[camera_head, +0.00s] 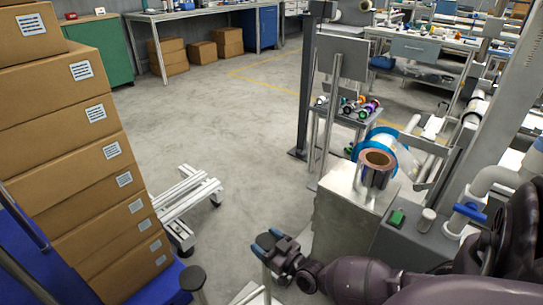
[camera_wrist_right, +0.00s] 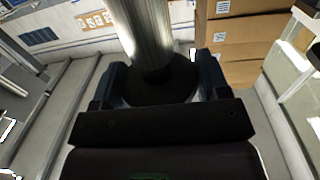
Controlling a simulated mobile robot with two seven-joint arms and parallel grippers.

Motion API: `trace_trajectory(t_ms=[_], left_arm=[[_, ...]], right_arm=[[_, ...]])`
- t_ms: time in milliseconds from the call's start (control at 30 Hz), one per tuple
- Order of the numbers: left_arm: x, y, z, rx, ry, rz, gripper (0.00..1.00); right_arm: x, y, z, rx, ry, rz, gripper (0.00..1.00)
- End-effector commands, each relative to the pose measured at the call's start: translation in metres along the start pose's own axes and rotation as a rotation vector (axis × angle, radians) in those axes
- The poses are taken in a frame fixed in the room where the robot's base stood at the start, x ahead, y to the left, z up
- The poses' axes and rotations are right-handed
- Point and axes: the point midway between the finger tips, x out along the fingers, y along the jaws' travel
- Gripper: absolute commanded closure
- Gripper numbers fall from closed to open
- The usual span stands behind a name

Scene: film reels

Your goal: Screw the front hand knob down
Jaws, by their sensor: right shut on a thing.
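My right gripper (camera_head: 268,240) comes in from the lower right in the head view, at the top of a thin upright post. In the right wrist view its two dark blue fingers (camera_wrist_right: 160,82) are shut around the sides of a black round hand knob (camera_wrist_right: 165,88). A shiny metal shaft (camera_wrist_right: 145,30) runs from this knob. In the head view the gripper hides the held knob. A second black knob (camera_head: 193,278) stands apart on a post at the bottom, left of the gripper. My left gripper is out of view.
Stacked cardboard boxes (camera_head: 90,170) on a blue base fill the left. A metal frame (camera_head: 185,203) stands on the floor between them and my gripper. A machine cabinet (camera_head: 345,220) carrying a copper-coloured reel (camera_head: 378,160) stands at the right. The middle floor is clear.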

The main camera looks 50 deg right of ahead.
Motion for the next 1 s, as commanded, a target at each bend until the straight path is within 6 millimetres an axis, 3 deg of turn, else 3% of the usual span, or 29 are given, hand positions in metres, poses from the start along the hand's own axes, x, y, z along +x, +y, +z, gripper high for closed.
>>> trace_trajectory(t_ms=[33, 1000], left_arm=[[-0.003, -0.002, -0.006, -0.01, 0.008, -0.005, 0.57], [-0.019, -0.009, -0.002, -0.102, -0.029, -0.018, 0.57]], right_arm=[[0.003, -0.002, -0.008, 0.006, 0.01, 0.031, 0.55], [0.001, -0.001, -0.002, 0.001, 0.005, 0.52, 0.55]])
